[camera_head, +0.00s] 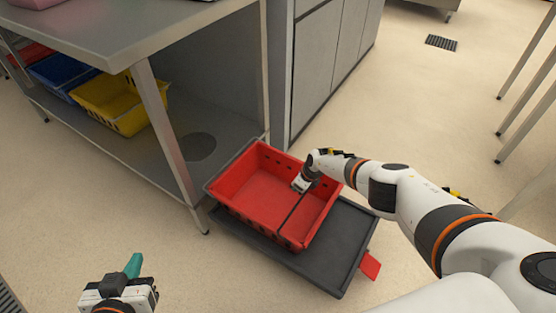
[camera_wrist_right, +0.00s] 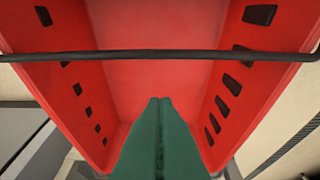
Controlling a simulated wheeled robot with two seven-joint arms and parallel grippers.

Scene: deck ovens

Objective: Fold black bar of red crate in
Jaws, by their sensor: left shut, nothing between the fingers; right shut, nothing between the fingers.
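The red crate (camera_head: 240,161) is open-topped and stands on a dark grey platform near the shelf. Its thin black bar (camera_head: 289,212) runs across the opening, and it also crosses the right wrist view (camera_wrist_right: 160,56) from side to side. My right gripper (camera_wrist_right: 159,100) is shut and empty, its green fingertips together over the crate and apart from the bar in the picture. In the head view the right hand covers one end of the bar, and its fingertips are hidden. My left gripper (camera_head: 134,265) is shut and empty at the lower left, away from the crate.
The dark platform (camera_head: 325,255) has a red tab (camera_head: 370,266) at its near right corner. A metal table (camera_head: 110,28) with a lower shelf holding a yellow crate (camera_head: 122,117) and a blue crate (camera_head: 62,72) stands at left. Open floor lies on the right.

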